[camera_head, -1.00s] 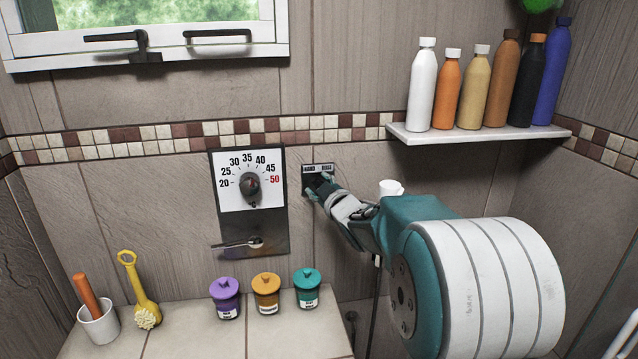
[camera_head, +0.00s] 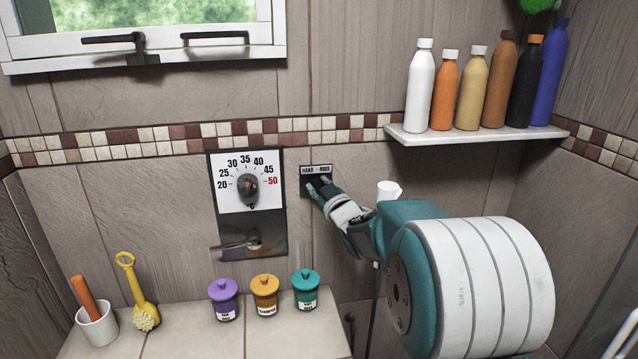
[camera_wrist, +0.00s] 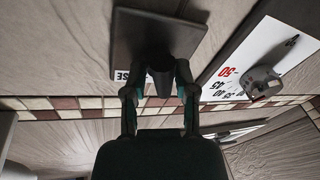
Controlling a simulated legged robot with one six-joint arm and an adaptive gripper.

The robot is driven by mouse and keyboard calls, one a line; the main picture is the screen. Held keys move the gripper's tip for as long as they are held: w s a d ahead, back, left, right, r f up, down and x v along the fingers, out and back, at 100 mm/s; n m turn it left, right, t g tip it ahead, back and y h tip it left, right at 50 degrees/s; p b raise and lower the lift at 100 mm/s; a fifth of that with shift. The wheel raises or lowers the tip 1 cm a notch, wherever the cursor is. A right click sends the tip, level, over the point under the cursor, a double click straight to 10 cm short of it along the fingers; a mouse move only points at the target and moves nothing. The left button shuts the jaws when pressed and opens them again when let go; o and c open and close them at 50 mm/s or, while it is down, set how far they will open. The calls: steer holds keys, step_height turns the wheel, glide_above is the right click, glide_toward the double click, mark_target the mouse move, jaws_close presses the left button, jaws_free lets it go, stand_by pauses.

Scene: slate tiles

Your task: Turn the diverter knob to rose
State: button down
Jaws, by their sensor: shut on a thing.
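The diverter is a dark plate on the wall; its label strip (camera_head: 316,170) reads HAND at left and ROSE at right in the head view. My gripper (camera_head: 319,185) is at the plate, just below the label. In the wrist view my gripper (camera_wrist: 160,88) has its two fingers on both sides of the dark diverter knob (camera_wrist: 160,72), shut on it. The plate (camera_wrist: 128,42) shows behind the knob, with part of the label visible. In the head view the gripper hides the knob, so I cannot tell which way it points.
A temperature dial (camera_head: 248,189) with a lever below it is on the wall to the left. A shelf (camera_head: 480,134) with several bottles is at upper right. Three lidded jars, the purple one (camera_head: 224,299) leftmost, stand on the ledge below. A white cup-like fitting (camera_head: 389,190) is behind my arm.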

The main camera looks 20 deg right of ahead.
steer(key=m, duration=0.2)
steer(key=m+h, duration=0.1)
steer(key=m, duration=0.1)
steer(key=m+t, duration=0.1)
steer(key=m, duration=0.2)
steer(key=shift+f, duration=0.25)
steer(key=m+h, duration=0.1)
steer(key=m, duration=0.4)
steer(key=shift+h, duration=0.4)
steer(key=shift+r+m+t+h, duration=0.1)
steer(key=shift+m+t+h, duration=0.2)
steer(key=shift+m, duration=0.8)
steer(key=shift+r, duration=0.1)
steer(key=c, duration=0.6)
jaws_free()
steer(key=shift+w+a, duration=0.1)
steer(key=shift+a, duration=0.1)
steer(key=shift+d, duration=0.3)
